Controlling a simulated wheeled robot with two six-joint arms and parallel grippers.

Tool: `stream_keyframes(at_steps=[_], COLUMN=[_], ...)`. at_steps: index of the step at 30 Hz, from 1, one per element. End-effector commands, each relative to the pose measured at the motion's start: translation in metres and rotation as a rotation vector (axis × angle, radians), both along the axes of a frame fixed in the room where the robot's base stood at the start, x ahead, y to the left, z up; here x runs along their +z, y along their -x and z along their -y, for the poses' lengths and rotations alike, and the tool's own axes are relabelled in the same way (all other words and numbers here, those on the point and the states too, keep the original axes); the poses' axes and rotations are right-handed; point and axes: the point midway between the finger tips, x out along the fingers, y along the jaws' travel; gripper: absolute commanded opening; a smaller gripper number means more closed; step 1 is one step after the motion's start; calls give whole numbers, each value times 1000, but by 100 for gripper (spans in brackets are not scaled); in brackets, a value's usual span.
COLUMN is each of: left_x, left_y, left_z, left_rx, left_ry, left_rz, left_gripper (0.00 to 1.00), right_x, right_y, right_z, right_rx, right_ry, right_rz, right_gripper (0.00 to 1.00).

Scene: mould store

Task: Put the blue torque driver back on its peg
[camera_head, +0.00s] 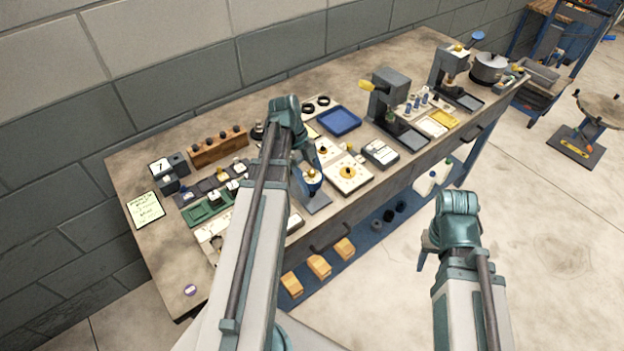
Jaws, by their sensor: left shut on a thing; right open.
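My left gripper (305,183) is over the front-middle of the bench, largely hidden behind its own wrist. It is shut on a small blue thing (313,184), which looks like the blue torque driver. Its shape and the grip on it are too small and too covered to make out fully. I cannot pick out the driver's peg for certain. A wooden rack (217,148) with several dark knobs stands at the back left of the bench. My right gripper (424,258) is open, in front of the bench over the floor, apart from everything.
The long bench (170,258) runs along a block wall. It holds a blue tray (339,120), a press with a yellow handle (386,95), another press (450,68), a pot (488,67) and a green tray (207,208). Orange blocks (319,266) lie on the lower shelf.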

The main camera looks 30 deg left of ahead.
Motion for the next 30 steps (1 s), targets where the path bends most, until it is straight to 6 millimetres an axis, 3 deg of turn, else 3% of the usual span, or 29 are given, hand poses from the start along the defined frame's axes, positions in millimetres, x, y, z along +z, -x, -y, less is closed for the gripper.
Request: stream_keyframes(at_steps=[28, 29, 30], left_x=[-13, -13, -13], left_y=[0, 0, 0], left_z=[0, 0, 0], left_rx=[0, 0, 0], left_ry=[0, 0, 0], left_rz=[0, 0, 0], left_gripper=[5, 73, 80], right_x=[-13, -13, -13], right_y=[0, 0, 0], right_z=[0, 0, 0], right_rx=[0, 0, 0], right_ry=[0, 0, 0], right_rz=[0, 0, 0], right_gripper=[50, 50, 50])
